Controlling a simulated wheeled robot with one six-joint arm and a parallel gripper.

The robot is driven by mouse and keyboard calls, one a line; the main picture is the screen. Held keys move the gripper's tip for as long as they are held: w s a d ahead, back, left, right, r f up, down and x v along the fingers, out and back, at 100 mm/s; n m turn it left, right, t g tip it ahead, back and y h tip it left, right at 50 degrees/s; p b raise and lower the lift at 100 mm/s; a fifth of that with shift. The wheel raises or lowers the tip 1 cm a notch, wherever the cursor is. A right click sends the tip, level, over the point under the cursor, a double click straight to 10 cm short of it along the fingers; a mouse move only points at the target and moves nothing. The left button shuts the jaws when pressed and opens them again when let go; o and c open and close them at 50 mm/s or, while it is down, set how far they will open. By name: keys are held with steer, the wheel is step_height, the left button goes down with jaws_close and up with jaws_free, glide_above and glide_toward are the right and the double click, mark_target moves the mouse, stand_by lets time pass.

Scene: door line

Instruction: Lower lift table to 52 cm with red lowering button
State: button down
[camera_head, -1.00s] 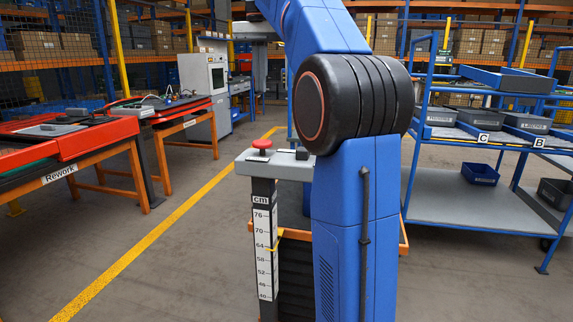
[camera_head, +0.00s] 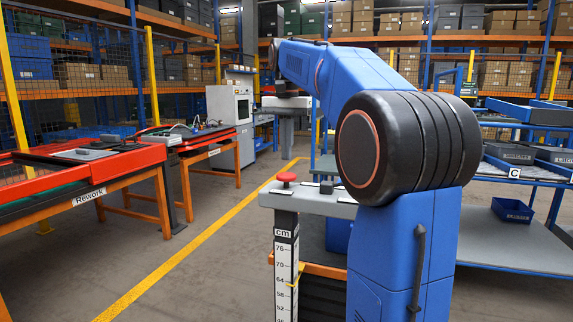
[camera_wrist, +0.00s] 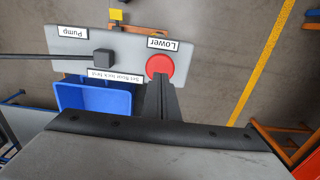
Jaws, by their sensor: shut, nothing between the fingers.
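The red lowering button (camera_head: 286,177) is a mushroom knob on the grey control plate (camera_head: 310,203) of the lift table. In the wrist view the red button (camera_wrist: 160,66) sits beside a "Lower" label. My gripper (camera_wrist: 162,82) is shut and empty, its dark fingertips overlapping the button's near edge; I cannot tell whether they touch it. Below the plate, the cm scale (camera_head: 286,265) has a yellow pointer (camera_head: 293,285) a little under 64, well above 52. My arm hides much of the lift table.
The wrist view shows a black knob (camera_wrist: 103,57) near the "Pump" label and a blue bin (camera_wrist: 92,98). A red-topped Rework bench (camera_head: 70,170) stands left, a blue shelf cart (camera_head: 500,235) right. A yellow floor line (camera_head: 190,255) crosses clear floor.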

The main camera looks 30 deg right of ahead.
mark_target(287, 175)
steer(key=shift+f, duration=2.15)
steer(key=shift+f, duration=1.05)
steer(key=shift+s+f, duration=0.1)
steer(key=shift+f, duration=0.05)
step_height(287, 175, up, 15)
stand_by(0.5)
steer(key=shift+f, duration=0.1)
stand_by(1.8)
